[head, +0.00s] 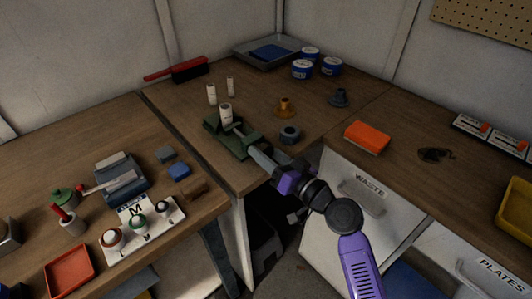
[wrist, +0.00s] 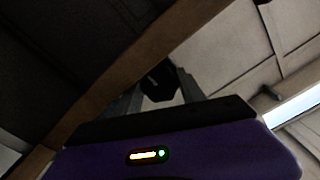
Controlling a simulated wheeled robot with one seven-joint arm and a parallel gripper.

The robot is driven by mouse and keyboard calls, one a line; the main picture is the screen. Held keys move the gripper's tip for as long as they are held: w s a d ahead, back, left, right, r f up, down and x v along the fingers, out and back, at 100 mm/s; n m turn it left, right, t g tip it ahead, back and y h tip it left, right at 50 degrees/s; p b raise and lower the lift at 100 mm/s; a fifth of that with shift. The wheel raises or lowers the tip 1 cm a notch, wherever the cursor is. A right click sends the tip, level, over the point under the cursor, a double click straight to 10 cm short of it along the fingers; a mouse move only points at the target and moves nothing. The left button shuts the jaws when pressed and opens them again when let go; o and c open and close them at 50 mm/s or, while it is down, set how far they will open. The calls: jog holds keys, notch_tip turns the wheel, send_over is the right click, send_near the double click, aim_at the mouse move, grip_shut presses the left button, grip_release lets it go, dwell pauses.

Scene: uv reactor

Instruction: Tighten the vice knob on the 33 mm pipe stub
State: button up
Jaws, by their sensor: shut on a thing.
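The green vice (head: 232,138) sits at the near edge of the corner bench. A pale pipe stub (head: 226,114) stands upright at the vice, seemingly between its jaws; its seating is too small to tell. My gripper (head: 255,151) reaches in from the lower right to the vice's front end. In the wrist view the dark, faceted vice knob (wrist: 159,82) sits between my two grey fingers, and my gripper (wrist: 160,92) is shut on it. In the head view the knob is hidden by my fingers.
Two more pale stubs (head: 211,94) (head: 231,87) stand behind the vice. A dark grey ring-shaped part (head: 290,135) and an orange flanged part (head: 285,107) are to its right. An orange block (head: 367,138) lies on the right bench above the waste drawer (head: 362,188).

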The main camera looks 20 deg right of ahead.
jog(key=shift+f, duration=0.1)
jog(key=o, duration=1.4)
jog(key=shift+f, duration=0.1)
jog(key=shift+d, duration=0.1)
